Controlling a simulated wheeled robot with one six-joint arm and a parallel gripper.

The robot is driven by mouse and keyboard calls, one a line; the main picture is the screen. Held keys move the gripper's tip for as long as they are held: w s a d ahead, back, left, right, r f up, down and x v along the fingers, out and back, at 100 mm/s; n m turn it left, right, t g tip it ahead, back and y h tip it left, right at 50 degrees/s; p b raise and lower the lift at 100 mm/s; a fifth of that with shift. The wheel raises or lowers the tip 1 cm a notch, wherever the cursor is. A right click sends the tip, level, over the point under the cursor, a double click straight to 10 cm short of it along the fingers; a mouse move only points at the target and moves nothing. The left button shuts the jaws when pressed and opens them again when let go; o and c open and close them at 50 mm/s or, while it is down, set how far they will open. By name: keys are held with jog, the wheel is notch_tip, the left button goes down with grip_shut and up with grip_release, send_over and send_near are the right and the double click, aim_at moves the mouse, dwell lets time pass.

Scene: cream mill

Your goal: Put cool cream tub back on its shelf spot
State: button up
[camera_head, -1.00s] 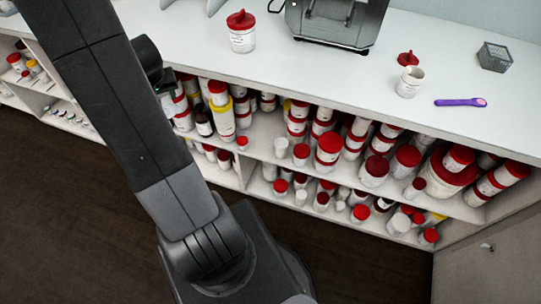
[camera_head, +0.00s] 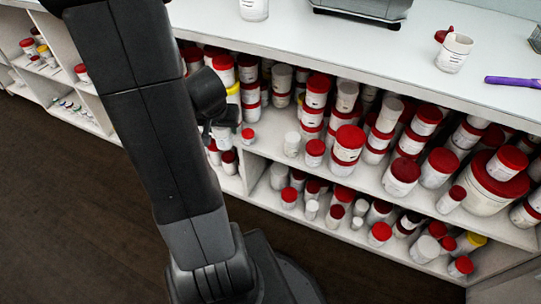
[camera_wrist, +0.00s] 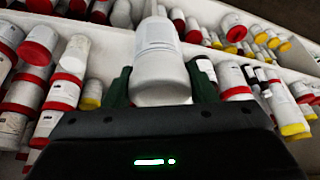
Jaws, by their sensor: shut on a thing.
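My gripper (camera_wrist: 161,86) is shut on a white tub (camera_wrist: 160,58) with a pale label. The tub sits between the two dark green fingers in the wrist view, and its top end runs towards the upper edge of the picture. In the head view my arm hides most of the gripper, and the held tub cannot be made out there. The shelf unit (camera_head: 258,197) holds many white tubs with red lids, and a few yellow ones, on two levels. Which place on it belongs to the cream tub cannot be told.
The counter top (camera_head: 300,38) above the shelves carries an open white tub (camera_head: 454,54), a purple spoon (camera_head: 513,81) and a grey machine (camera_head: 362,8). Shelf tubs stand close together, also on both sides of the gripper in the wrist view. Dark floor (camera_head: 75,210) lies free at left.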

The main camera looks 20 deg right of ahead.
jog(key=s+d+f+m+b, duration=0.25)
jog(key=s+f+b, duration=0.25)
jog(key=f+b, duration=0.45)
jog(key=w+d+f+p, duration=0.2)
jog(key=w+d+p, duration=0.2)
jog(key=w+d, duration=1)
jog(key=shift+h, duration=0.4)
jog(key=f, duration=0.1)
jog(key=s+d+f+b, duration=0.1)
jog(key=f, duration=0.1)
jog(key=f+b, duration=0.1)
jog(key=f, duration=0.1)
jog(key=shift+s+d+f, duration=0.1)
jog(key=shift+s+d, duration=0.15)
jog(key=shift+s, duration=0.1)
jog(key=shift+w+d+n, duration=0.1)
jog(key=shift+n, duration=0.15)
